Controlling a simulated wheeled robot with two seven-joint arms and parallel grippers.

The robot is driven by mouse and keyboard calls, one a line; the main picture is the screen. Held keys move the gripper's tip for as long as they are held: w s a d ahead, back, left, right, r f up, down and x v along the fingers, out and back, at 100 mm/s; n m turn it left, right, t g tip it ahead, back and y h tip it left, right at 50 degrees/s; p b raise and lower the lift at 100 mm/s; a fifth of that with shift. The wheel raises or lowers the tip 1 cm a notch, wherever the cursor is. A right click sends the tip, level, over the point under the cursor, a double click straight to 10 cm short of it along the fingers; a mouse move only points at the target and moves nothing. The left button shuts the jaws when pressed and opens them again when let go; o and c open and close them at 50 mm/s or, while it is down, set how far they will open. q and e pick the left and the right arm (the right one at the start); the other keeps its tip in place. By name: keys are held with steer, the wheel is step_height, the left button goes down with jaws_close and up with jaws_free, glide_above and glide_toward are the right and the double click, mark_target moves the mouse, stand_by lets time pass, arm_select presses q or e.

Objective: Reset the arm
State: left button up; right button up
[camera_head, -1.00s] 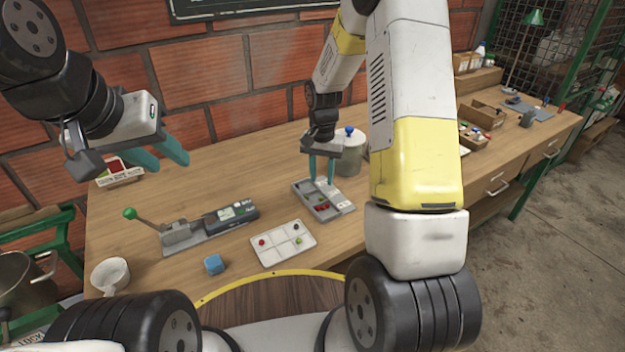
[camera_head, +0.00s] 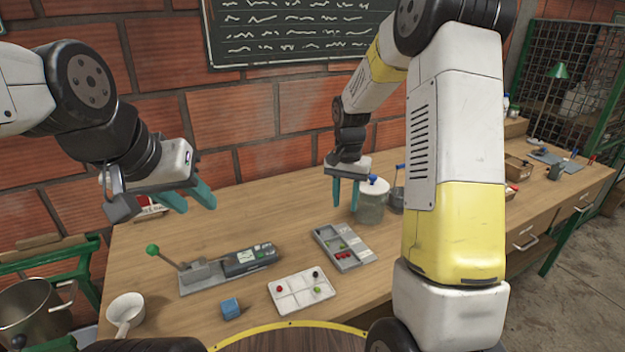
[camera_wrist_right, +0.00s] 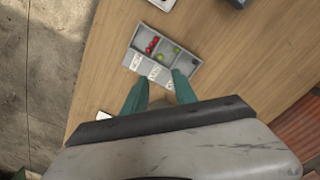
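My right gripper (camera_head: 346,205) hangs fingers-down above the back of the bench, over the far end of a grey compartment tray (camera_head: 368,257). Its teal fingers are apart with nothing between them. In the right wrist view, the right gripper (camera_wrist_right: 160,90) is also open, and the grey tray (camera_wrist_right: 167,48) with red and green beads lies beyond its fingertips. My left gripper (camera_head: 190,203) is raised at the left, its two teal fingers apart and empty. A device with a green-knobbed lever (camera_head: 165,257) lies on the bench below it; the lever tilts left.
A lidded grey canister (camera_head: 371,205) stands close beside my right gripper. A brick wall with a chalkboard (camera_head: 300,28) is behind.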

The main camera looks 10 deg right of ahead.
steer(key=s+r+n+t+y, duration=0.1)
steer(key=s+r+n+t, duration=0.2)
steer(key=s+r, duration=1)
steer(key=s+a+r+n+t, duration=0.1)
steer(key=s+r, duration=0.1)
steer(key=s, duration=0.3)
steer(key=s+a+r+n+t+y, duration=0.1)
steer(key=s+r+n+t, duration=0.1)
steer(key=s, duration=0.4)
steer(key=shift+r, duration=0.85)
